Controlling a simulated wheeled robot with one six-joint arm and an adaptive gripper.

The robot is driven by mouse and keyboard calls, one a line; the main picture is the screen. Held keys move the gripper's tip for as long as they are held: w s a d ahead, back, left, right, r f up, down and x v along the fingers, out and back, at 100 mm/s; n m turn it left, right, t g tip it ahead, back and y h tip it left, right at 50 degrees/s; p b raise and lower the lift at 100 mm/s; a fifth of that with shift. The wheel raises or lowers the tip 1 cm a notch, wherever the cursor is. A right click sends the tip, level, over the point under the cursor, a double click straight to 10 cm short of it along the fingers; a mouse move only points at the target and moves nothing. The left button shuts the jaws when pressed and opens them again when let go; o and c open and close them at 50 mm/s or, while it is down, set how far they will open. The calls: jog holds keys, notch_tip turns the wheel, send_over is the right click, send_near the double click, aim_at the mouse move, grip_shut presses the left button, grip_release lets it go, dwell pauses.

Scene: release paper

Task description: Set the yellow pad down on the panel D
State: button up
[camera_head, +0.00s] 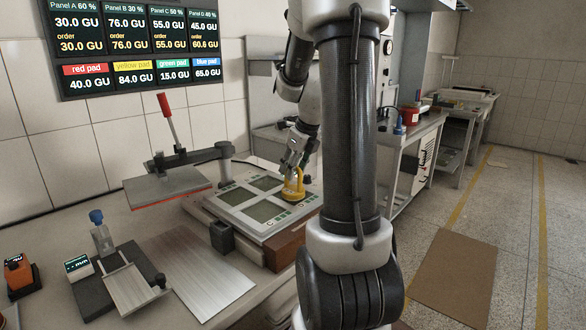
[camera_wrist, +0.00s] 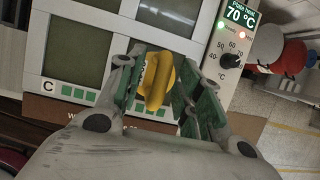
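The yellow pad (camera_head: 293,186) is below my gripper (camera_head: 294,162), over the right corner of the panel plate (camera_head: 220,207). In the wrist view the yellow pad (camera_wrist: 157,82) sits between the green-lined fingers of my gripper (camera_wrist: 157,92), which look closed on its upper part. The panel marked C (camera_wrist: 65,45) lies left of the pad. The panel (camera_wrist: 155,38) right of C is partly covered by the pad; its letter is hidden, so I cannot read D. Whether the pad touches that panel I cannot tell.
A red-handled lever press (camera_head: 170,180) stands left of the plate. A small dark box (camera_head: 222,236) stands at the plate's front edge. A temperature knob (camera_wrist: 229,61) is beside the panels. A wall screen (camera_head: 137,45) lists panel and pad values.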

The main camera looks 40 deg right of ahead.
jog(key=v, duration=1.1)
jog(key=s+a+n, duration=0.8)
jog(key=n, duration=0.9)
jog(key=s+a+f+n, duration=0.1)
jog(key=s+a+n, duration=0.7)
jog(key=n, duration=0.9)
jog(key=shift+s+a+f, duration=0.2)
jog(key=shift+a+f, duration=0.1)
jog(key=shift+a, duration=0.45)
